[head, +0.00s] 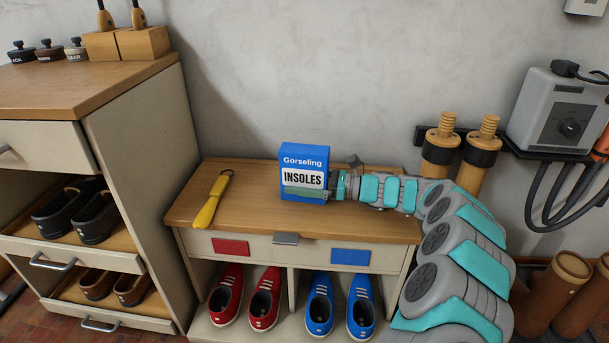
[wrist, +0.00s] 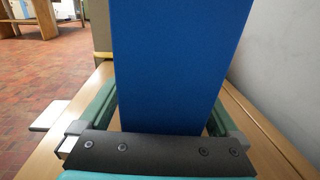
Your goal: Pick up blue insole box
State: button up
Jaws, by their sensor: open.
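The blue insole box (head: 305,160) stands upright on the wooden top of the low bench (head: 260,215), with "Gorseling INSOLES" on its front. My gripper (head: 318,192) reaches in from the right, low down at the box. In the wrist view the blue box (wrist: 165,60) stands between the two green fingers of my open gripper (wrist: 163,112), one on each side. Whether either finger touches the box I cannot tell. The box still rests on the bench top.
A yellow-handled tool (head: 211,202) lies on the bench left of the box. A taller cabinet (head: 140,130) stands at the left. The wall is close behind. Red shoes (head: 245,295) and blue shoes (head: 340,303) sit on the shelf below. Wooden boot forms (head: 457,150) stand at the right.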

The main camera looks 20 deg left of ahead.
jog(key=shift+c, duration=0.3)
grip_shut()
dwell(0.5)
